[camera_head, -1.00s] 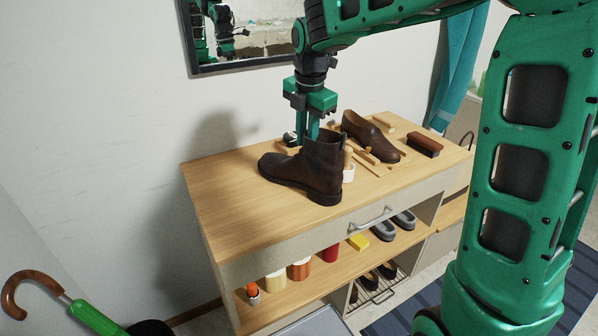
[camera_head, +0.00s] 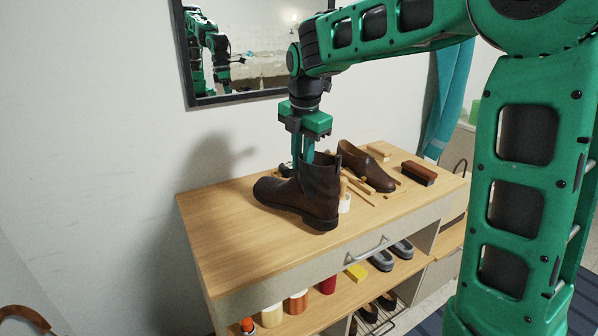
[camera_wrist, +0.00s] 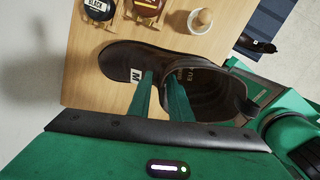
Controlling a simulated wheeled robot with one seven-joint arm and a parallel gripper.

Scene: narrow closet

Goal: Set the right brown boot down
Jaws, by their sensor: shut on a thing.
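The dark brown ankle boot (camera_head: 303,197) is upright at the front middle of the wooden cabinet top (camera_head: 225,235), toe to the left. I cannot tell whether its sole touches the wood. My gripper (camera_head: 303,160) points down and is shut on the wall of the boot's shaft. In the wrist view, its fingers (camera_wrist: 163,95) are at the front of the opening of the boot (camera_wrist: 105,60), and part of the shaft is hidden behind the gripper body. Another brown shoe (camera_head: 362,168), a low one, stands farther back to the right.
A brush (camera_head: 418,173) and small wooden tools lie right of the boot. A white cup (camera_head: 344,203) stands close behind the heel. Polish tins (camera_wrist: 97,8) sit beyond the boot. The cabinet top's left part is clear. A framed mirror (camera_head: 270,97) hangs behind.

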